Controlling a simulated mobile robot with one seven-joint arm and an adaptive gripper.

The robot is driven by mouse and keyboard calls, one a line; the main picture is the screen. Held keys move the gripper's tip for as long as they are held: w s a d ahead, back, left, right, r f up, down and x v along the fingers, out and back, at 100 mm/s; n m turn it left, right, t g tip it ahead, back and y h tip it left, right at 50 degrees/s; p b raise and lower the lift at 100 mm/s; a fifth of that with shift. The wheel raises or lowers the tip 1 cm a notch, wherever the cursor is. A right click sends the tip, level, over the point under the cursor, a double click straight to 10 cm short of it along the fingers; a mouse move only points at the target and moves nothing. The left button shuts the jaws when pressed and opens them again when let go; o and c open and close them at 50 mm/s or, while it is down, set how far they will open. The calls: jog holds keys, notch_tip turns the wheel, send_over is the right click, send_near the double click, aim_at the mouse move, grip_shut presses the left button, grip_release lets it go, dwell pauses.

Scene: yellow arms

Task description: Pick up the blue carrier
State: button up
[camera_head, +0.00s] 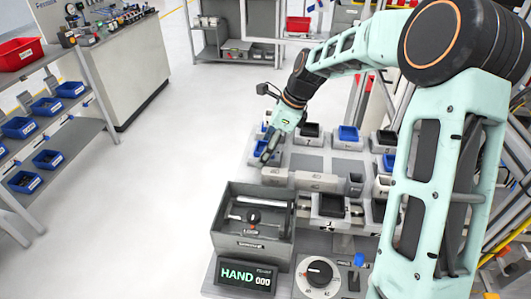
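Several blue pieces sit in light grey holders on the grey work table (205,287). One blue carrier (348,133) is in plain view at the back middle of the table. Another blue piece (389,161) sits further right, partly hidden by my arm. More blue (259,149) shows at the table's left edge, beside my gripper. I cannot tell which one the task means. My gripper (269,153) points down over the left back part of the table, left of the plainly visible carrier and apart from it. Its fingers are too small and dark to show their opening.
Black pieces (310,130) sit in neighbouring holders. Shelves with blue bins (47,107) are at left. The floor (190,130) between is clear.

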jog(key=c, duration=1.4)
jog(key=shift+c, duration=0.6)
jog(key=shift+r, duration=0.15)
